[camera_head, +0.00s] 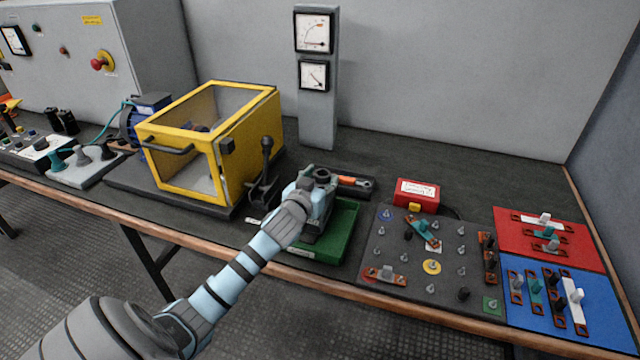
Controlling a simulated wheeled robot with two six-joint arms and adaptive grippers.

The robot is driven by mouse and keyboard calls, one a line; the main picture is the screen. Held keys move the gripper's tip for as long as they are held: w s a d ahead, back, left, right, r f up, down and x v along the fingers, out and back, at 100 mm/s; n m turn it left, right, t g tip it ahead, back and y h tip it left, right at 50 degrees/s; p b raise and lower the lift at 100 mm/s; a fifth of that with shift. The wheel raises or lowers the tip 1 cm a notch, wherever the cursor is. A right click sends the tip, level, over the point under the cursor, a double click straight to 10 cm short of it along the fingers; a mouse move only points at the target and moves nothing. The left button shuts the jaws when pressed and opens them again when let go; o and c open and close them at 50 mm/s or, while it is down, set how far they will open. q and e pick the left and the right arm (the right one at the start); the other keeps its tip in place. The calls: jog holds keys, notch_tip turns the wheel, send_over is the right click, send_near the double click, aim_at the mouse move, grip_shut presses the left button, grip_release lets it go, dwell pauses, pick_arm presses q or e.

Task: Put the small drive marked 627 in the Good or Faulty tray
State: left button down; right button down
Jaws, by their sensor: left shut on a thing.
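My left gripper (318,192) is over the green tray (338,240), pointing down. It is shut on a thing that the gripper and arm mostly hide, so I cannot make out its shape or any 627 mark. I cannot tell whether that thing touches the tray floor. The green tray has a small label on its front that is too small to read. No drive marked 627 can be read anywhere in view. My right gripper is not in view.
A dark tray (372,194) with an orange-handled tool lies behind the green tray. A yellow-framed box (185,153) and lever (265,160) stand left. A grey peg board (400,268), red box (418,190), red mat (577,260) and blue mat (603,298) with parts are right.

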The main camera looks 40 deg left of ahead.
pick_arm(q)
jog(key=c, duration=0.8)
grip_release()
jog(key=shift+s, duration=0.15)
jog(key=p+v, duration=0.3)
jog(key=v, duration=0.8)
jog(key=shift+s+d+r, duration=0.15)
jog(key=shift+s+d, duration=0.1)
jog(key=shift+s, duration=0.1)
